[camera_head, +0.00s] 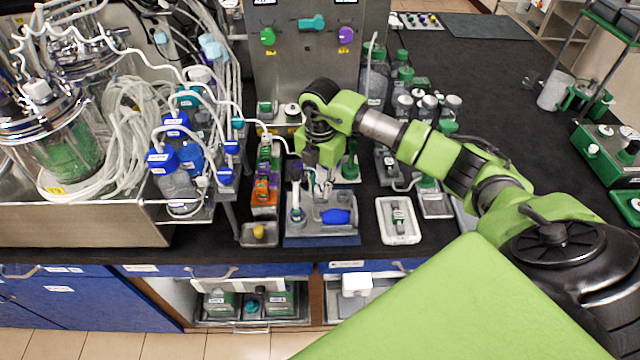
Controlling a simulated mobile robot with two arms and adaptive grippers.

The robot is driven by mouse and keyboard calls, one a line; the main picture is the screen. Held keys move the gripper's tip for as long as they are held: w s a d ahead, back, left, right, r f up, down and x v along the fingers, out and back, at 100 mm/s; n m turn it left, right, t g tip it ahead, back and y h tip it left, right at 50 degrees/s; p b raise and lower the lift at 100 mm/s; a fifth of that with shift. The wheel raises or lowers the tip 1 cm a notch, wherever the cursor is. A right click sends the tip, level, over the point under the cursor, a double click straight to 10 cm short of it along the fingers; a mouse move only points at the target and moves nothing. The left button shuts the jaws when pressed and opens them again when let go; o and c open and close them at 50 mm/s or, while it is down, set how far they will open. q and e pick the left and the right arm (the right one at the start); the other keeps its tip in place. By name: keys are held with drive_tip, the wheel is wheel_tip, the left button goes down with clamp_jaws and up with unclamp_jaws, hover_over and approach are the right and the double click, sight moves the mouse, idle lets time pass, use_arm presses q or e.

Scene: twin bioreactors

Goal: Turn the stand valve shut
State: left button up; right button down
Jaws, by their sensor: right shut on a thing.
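My right gripper (322,190) reaches down from its green arm over the blue-grey tray (322,241) near the bench's front edge. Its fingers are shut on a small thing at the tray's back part. The wrist and fingers hide most of that thing, so I cannot tell for sure whether it is the stand valve. A green upright stand (350,168) stands just right of the gripper. The back panel (290,70) carries a green knob (267,36), a teal handle (312,23) and a purple knob (346,35). My left gripper is not in view.
A small bottle (297,213) and a blue item (336,217) are in the tray. A white tray (398,237) lies to the right. Blue-capped bottles (175,180) and bundled tubing (128,130) crowd the left. The dark bench (500,90) is mostly clear at the far right.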

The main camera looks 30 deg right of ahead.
sight(321, 188)
drive_tip(key=shift+w+r+m, duration=0.1)
drive_tip(key=shift+m, duration=0.9)
drive_tip(key=c, duration=1.8)
unclamp_jaws()
wheel_tip(321, 188, up, 12)
drive_tip(key=shift+f, duration=0.1)
